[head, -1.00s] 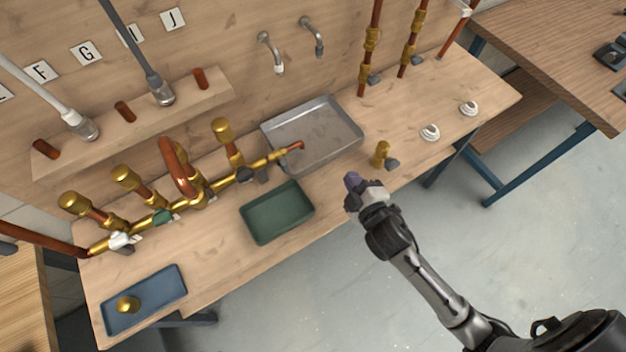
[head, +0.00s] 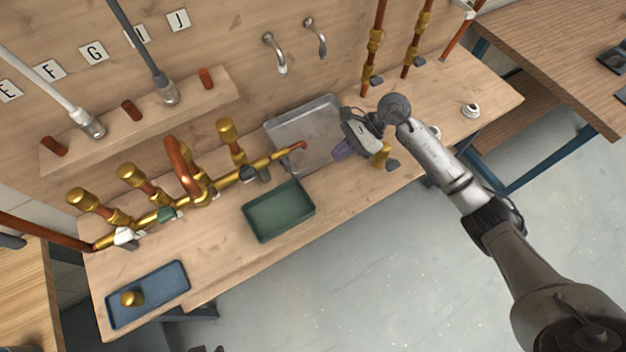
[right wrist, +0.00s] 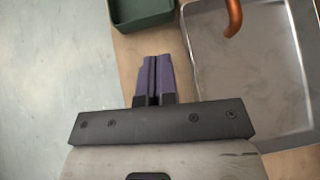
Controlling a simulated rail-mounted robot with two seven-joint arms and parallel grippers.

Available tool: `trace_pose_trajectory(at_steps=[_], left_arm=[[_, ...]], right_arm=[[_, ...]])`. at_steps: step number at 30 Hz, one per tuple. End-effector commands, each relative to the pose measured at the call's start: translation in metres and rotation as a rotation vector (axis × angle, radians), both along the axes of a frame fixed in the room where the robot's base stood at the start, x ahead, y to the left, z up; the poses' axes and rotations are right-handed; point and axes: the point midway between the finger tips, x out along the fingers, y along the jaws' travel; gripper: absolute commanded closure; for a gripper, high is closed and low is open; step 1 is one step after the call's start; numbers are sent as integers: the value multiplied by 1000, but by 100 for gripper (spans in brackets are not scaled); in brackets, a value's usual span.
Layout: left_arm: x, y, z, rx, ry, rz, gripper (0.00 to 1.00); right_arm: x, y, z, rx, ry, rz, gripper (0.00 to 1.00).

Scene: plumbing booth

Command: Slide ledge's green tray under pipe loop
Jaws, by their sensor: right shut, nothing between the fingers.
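The green tray (head: 280,213) sits empty on the wooden bench, in front of the right end of the brass and copper pipe run. It also shows at the top of the right wrist view (right wrist: 142,14). The copper pipe loop (head: 183,168) rises from the pipe run, to the left of and behind the tray. My right gripper (head: 343,151) is over the bench beside the grey metal basin's right edge, to the right of the green tray and apart from it. Its purple fingers (right wrist: 153,76) are shut with nothing between them. My left gripper is not seen.
The grey metal basin (head: 300,122) is behind the tray, with a copper pipe end (head: 298,146) over it. A brass valve (head: 382,155) stands right of my gripper. A blue tray (head: 165,290) with a brass piece lies at front left. Bench between the two trays is clear.

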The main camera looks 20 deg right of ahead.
Motion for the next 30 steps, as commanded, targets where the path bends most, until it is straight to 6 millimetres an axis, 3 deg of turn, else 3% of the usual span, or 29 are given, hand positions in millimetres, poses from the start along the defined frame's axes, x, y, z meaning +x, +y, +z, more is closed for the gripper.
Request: trace_pose_trajectory(at_steps=[4, 9, 24, 30], left_arm=[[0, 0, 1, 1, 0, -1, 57], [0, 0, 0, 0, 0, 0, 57], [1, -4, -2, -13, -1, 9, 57], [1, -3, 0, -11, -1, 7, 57]], right_arm=[[-1, -20, -3, -98, 12, 65, 100], [-3, -20, -12, -133, 20, 91, 100], [-10, 43, -74, -129, 21, 91, 100], [-13, 68, -74, -129, 19, 88, 100]])
